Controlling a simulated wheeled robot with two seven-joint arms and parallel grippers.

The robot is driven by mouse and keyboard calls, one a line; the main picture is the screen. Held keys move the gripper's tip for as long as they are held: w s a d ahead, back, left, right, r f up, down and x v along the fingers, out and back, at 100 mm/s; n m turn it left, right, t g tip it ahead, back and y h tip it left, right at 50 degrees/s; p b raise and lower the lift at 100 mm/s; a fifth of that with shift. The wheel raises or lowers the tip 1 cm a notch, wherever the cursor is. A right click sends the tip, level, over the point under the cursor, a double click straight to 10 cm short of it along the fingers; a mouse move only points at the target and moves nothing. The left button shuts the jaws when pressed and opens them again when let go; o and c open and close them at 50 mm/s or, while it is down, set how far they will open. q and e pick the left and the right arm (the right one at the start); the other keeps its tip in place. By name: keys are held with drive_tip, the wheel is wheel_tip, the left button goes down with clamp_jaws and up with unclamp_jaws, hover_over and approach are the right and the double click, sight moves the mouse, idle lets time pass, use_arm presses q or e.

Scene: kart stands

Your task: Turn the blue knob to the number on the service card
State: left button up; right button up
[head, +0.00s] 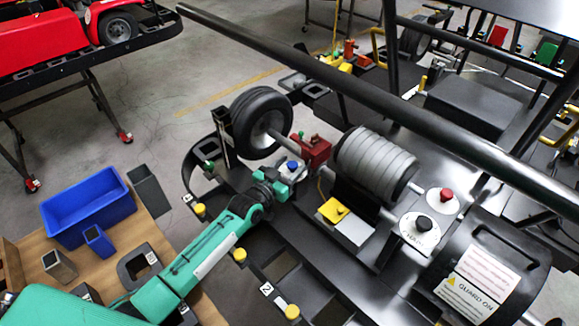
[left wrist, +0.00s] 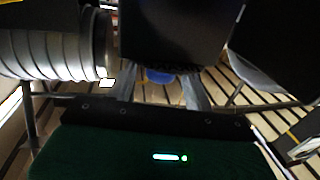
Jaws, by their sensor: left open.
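The blue knob (head: 292,165) sits on a small pale plate on the kart, beside a red block and right of the black wheel. My left gripper (head: 285,182) is at the knob, with its arm coming in from the lower left. In the left wrist view the blue knob (left wrist: 159,76) shows between the two fingers of my open left gripper (left wrist: 160,92), partly covered by a dark block. I cannot tell whether the fingers touch it. No number by the knob is legible.
A red knob (head: 446,194) and a black knob (head: 423,223) sit on white dials at the right. A grey ribbed cylinder (head: 375,160) and a red block (head: 314,150) stand close by. A long black bar (head: 350,82) crosses above. A blue bin (head: 88,207) stands lower left.

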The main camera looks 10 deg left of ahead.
use_arm(q)
drive_tip(key=shift+s, duration=0.1)
drive_tip(key=shift+s+a+f, duration=0.15)
drive_tip(key=shift+s, duration=0.1)
drive_tip(key=b+v, duration=0.2)
drive_tip(key=v, duration=0.4)
drive_tip(key=shift+s, duration=0.35)
drive_tip(key=shift+a, duration=0.1)
